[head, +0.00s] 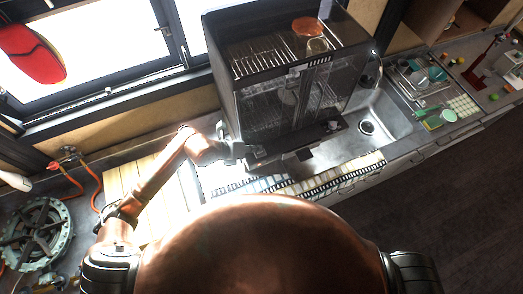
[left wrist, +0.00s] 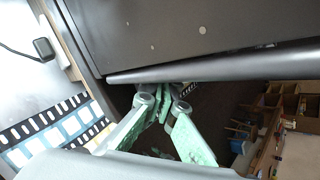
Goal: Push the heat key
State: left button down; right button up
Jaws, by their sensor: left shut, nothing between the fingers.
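A large dark machine (head: 270,95) with a rail rack on top stands on the counter against the window wall. I cannot make out the heat key on it in either view. My left gripper (head: 243,150) is at the machine's lower left front corner. In the left wrist view its pale green fingers (left wrist: 166,103) are shut and empty. Their tips lie close to a dark round bar (left wrist: 215,62) along the edge of a dark panel (left wrist: 190,25) with small pale spots; contact cannot be told. My right gripper is not in view.
An orange bowl (head: 307,26) and a glass sit on the machine. A sink (head: 385,112) and a dish rack (head: 418,75) are to the right. A film-strip patterned mat (head: 335,178) runs along the counter front. A green wheel-like object (head: 38,235) lies at left.

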aim_at(256, 153)
pick_arm(q)
jog(key=shift+r, duration=0.15)
notch_tip(256, 153, up, 6)
jog(key=p, duration=0.4)
dwell(0.3)
